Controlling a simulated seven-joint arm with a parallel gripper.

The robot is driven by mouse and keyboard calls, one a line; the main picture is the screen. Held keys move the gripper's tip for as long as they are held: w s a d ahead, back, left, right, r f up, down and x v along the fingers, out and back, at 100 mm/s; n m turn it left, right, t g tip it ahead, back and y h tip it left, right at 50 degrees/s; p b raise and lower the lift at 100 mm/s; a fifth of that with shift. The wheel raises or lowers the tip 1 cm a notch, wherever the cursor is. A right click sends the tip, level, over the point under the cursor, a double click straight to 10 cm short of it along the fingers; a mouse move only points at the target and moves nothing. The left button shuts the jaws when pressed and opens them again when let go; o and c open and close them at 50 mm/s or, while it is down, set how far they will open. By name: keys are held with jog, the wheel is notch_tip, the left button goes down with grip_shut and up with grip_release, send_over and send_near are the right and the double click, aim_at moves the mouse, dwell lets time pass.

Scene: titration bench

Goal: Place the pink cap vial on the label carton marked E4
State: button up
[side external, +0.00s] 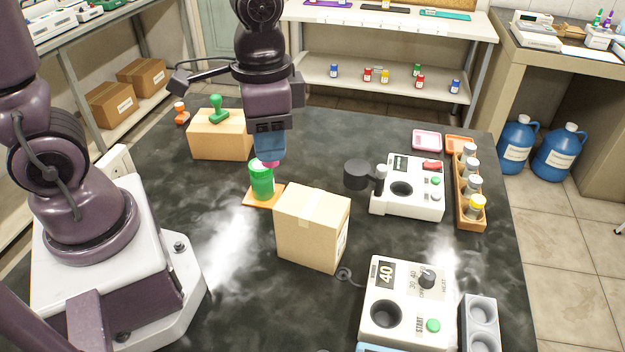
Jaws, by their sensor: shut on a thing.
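My gripper (269,152) points down over the middle left of the bench, its blue fingers shut. A small pink piece (270,163) shows just below the fingertips; it looks like the pink cap vial, and the rest of it is hidden by the fingers. Two cartons stand on the bench. The nearer brown carton (300,228) is right of and in front of my gripper, with a label on its right side too small to read. The farther carton (208,138) is left of my gripper and carries a green stamp (217,110). I cannot read E4 on either.
A green jar (262,183) stands on an orange mat (250,203), directly below or in front of my gripper. A white device (410,205) with a black arm, a wooden vial rack (470,213) and a heater (405,300) stand right. An orange stamp (181,114) is far left.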

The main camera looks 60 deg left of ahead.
jog(key=w+f, duration=0.3)
jog(key=w+d+f, duration=0.1)
jog(key=w+f, duration=0.2)
jog(key=shift+d+f, duration=0.2)
jog(key=shift+f, duration=1.55)
jog(key=shift+f, duration=0.1)
jog(key=o, duration=0.9)
